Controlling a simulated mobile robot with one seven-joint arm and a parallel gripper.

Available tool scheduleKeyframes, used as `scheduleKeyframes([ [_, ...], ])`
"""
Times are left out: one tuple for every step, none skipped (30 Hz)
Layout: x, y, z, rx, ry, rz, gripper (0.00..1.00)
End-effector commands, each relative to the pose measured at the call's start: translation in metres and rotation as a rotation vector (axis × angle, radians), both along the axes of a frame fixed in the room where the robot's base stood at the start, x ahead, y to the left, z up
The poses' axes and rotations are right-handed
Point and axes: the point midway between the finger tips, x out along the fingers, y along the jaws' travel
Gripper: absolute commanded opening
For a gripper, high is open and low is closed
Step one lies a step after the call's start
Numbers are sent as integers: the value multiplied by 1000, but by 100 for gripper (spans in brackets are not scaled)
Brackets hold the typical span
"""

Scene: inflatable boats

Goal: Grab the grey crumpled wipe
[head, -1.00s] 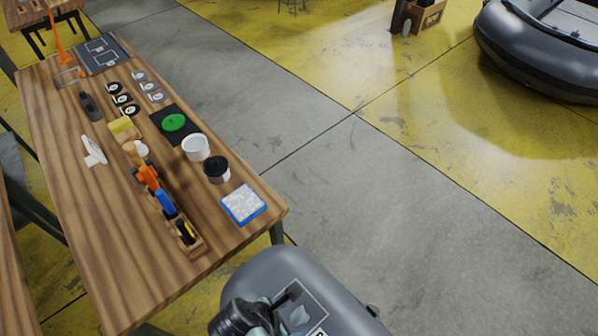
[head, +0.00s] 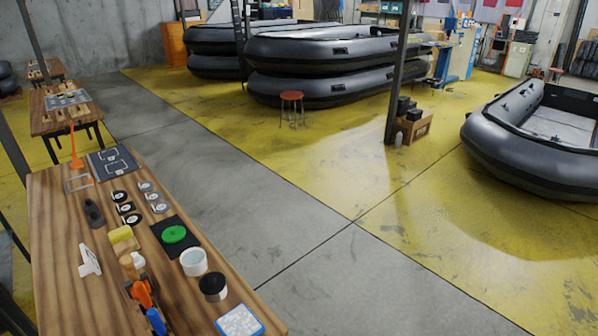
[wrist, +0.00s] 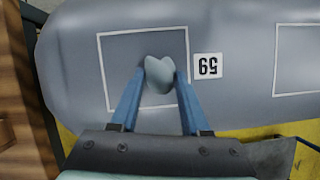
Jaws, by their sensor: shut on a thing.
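The grey crumpled wipe (wrist: 159,76) shows in the wrist view as a small pale blue-grey lump between the fingertips. My gripper (wrist: 158,82) has its two blue fingers closed on it, one at each side. Both are over a grey inflatable tube (wrist: 75,60), inside a white-outlined rectangle next to a label reading 59. I cannot tell whether the wipe still touches the tube. The gripper and wipe are out of the head view.
A wooden table (head: 75,235) holds a white cup (head: 194,262), a black-lidded jar (head: 213,287), a blue-edged pad (head: 240,321) and several tools. Grey floor is clear to its right. Inflatable boats (head: 540,130) stand farther off, and a post (head: 398,80) rises beyond the floor.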

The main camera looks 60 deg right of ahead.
Motion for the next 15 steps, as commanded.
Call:
scheduleKeyframes([
  [0, 0, 0, 0, 0, 0, 17],
  [0, 0, 0, 0, 0, 0, 11],
  [0, 0, 0, 0, 0, 0, 4],
  [0, 0, 0, 0, 0, 0, 0],
  [0, 0, 0, 0, 0, 0, 0],
  [0, 0, 0, 0, 0, 0, 0],
  [0, 0, 0, 0, 0, 0, 0],
  [0, 0, 0, 0, 0, 0, 0],
  [0, 0, 0, 0, 0, 0, 0],
  [0, 0, 0, 0, 0, 0, 0],
  [0, 0, 0, 0, 0, 0, 0],
  [0, 0, 1, 0, 0, 0, 0],
  [0, 0, 1, 0, 0, 0, 0],
  [0, 0, 2, 0, 0, 0, 0],
  [0, 0, 4, 0, 0, 0, 0],
])
